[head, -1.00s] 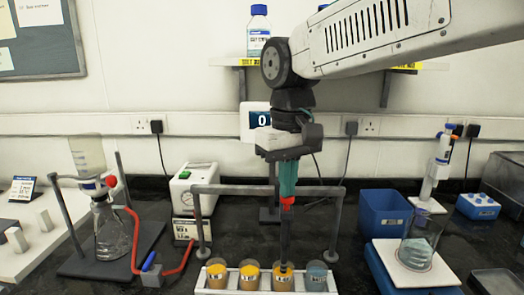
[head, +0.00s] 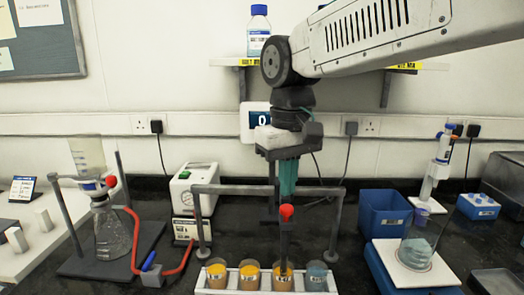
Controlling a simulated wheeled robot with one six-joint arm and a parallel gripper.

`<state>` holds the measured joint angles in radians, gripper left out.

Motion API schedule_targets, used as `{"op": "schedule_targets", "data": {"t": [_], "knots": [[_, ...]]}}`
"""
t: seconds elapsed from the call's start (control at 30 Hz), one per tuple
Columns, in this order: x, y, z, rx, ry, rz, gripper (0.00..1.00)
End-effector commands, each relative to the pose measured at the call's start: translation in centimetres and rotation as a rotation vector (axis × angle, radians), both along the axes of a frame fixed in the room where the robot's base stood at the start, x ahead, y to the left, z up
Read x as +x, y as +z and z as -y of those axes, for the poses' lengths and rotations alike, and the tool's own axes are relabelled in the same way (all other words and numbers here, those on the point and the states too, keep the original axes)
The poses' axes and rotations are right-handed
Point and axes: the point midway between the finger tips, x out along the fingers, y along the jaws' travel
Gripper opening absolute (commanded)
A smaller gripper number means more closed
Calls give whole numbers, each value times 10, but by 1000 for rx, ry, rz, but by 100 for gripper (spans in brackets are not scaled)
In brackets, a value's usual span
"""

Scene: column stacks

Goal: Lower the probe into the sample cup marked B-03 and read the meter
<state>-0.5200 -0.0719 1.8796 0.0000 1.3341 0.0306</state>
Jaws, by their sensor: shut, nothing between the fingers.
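My gripper (head: 288,194) points straight down, its teal fingers shut and empty. Just below the fingertips is the red knob (head: 287,212) of a dark upright probe (head: 284,240). I cannot tell whether fingertips and knob touch. The probe's lower end overlaps the third cup from the left (head: 284,282), which has yellow-orange contents; how deep it sits is unclear. Two more yellow-orange cups (head: 217,274) (head: 250,275) and a blue-grey cup (head: 316,276) share the white rack (head: 233,291). Cup labels are too small to read. The meter (head: 258,116) behind my wrist shows a "0", partly hidden.
A grey frame (head: 235,189) with two posts spans behind the cups. A flask stand (head: 75,235) with a red tube and a pressure gauge box (head: 193,185) stand left. A blue bin (head: 383,213) and a beaker (head: 416,250) on a white-topped blue base stand right.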

Motion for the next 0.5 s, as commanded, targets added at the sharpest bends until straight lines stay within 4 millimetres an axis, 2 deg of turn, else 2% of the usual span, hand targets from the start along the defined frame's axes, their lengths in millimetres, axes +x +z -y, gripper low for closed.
{"op": "schedule_targets", "data": {"t": [0.5], "knots": [[0,41,0,0,0,1,0]]}}
